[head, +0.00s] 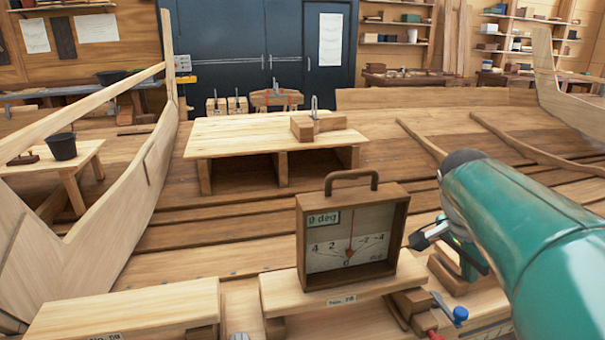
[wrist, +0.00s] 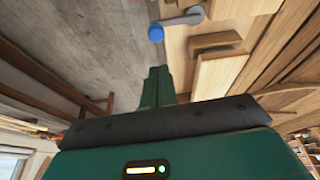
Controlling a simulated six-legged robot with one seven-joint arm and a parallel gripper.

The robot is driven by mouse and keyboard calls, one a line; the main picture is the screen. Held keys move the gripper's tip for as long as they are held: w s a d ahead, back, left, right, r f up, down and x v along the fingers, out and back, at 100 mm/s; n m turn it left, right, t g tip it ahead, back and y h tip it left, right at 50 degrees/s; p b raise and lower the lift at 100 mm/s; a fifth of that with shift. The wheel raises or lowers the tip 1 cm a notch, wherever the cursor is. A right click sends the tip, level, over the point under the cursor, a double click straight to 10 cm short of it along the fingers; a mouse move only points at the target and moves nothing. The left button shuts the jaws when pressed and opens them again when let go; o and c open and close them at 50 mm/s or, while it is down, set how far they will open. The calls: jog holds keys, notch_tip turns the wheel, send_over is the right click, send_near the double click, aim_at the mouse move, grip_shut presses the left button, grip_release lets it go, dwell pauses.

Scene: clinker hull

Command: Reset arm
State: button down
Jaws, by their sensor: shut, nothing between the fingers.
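My teal arm reaches in from the right side of the head view. My gripper (wrist: 158,86) is shut, with its two green fingers together and nothing between them in the wrist view. In the head view the arm's far end is partly hidden behind the arm itself, to the right of the boxed dial gauge (head: 350,196). The gauge stands upright on a wooden plank (head: 330,294), has a handle on top and reads "0 deg". The gripper is apart from the gauge.
A blue-knobbed lever (head: 460,314) is below my arm; its blue knob also shows in the wrist view (wrist: 156,33). Another plank step (head: 130,312) is at front left. A low wooden table (head: 235,137) carries a wooden block (head: 318,125). Hull planking surrounds these.

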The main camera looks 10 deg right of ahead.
jog(key=s+a+f+n+t+y, duration=0.2)
jog(key=a+n, duration=0.6)
jog(key=a, duration=0.3)
jog(key=s+a+f+n+t+y, duration=0.2)
jog(key=s+a+f+n+t, duration=0.1)
jog(key=a+n, duration=0.5)
jog(key=a, duration=0.3)
jog(key=shift+s+a+f+n, duration=0.2)
jog(key=shift+a+f+n, duration=0.15)
jog(key=shift+n, duration=0.05)
